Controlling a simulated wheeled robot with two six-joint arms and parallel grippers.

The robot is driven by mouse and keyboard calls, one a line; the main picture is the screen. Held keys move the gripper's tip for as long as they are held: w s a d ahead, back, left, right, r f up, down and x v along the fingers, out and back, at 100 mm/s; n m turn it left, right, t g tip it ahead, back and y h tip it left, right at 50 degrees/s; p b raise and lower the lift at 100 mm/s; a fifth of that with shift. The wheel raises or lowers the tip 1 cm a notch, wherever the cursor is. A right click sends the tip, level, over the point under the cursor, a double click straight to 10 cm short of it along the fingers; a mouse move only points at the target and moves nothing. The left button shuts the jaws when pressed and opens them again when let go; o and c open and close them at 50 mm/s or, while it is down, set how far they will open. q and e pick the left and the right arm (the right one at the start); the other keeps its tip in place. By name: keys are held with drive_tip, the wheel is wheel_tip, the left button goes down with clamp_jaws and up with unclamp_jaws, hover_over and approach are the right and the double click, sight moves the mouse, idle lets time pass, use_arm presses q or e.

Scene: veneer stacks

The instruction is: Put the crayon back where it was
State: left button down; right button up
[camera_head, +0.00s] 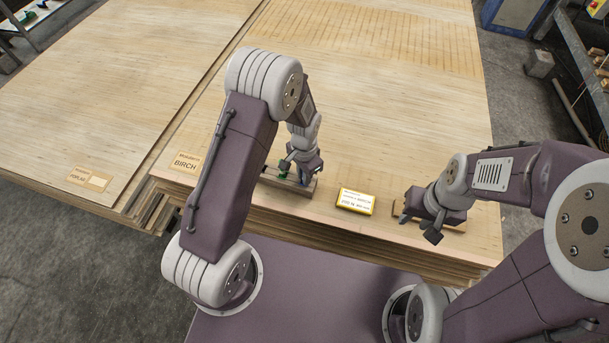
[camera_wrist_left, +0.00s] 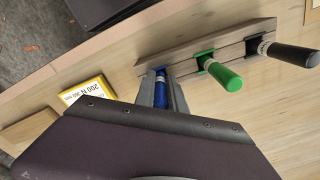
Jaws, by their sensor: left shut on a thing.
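A wooden crayon rack (camera_head: 271,181) lies near the front edge of the birch stack. It also shows in the left wrist view (camera_wrist_left: 206,40). A green crayon (camera_wrist_left: 225,77) and a black crayon (camera_wrist_left: 293,54) stand in it. My left gripper (camera_wrist_left: 163,91) is shut on a blue crayon (camera_wrist_left: 161,96) at the rack's end nearest the yellow-edged label. I cannot tell whether the blue crayon's lower end is in a slot. In the head view, my left gripper (camera_head: 303,172) partly hides the rack. My right gripper (camera_head: 419,227) is apart from the rack, its fingers spread, with nothing seen between them.
A yellow-edged label (camera_head: 355,201) lies right of the rack. A wooden block (camera_head: 400,209) is partly hidden by my right gripper. A birch sign (camera_head: 185,162) lies left of my left arm, and a poplar sign (camera_head: 89,179) lies on the left stack. The boards behind are clear.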

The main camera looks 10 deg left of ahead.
use_arm(q)
drive_tip(key=shift+r, duration=0.1)
drive_tip(key=c, duration=1.4)
unclamp_jaws()
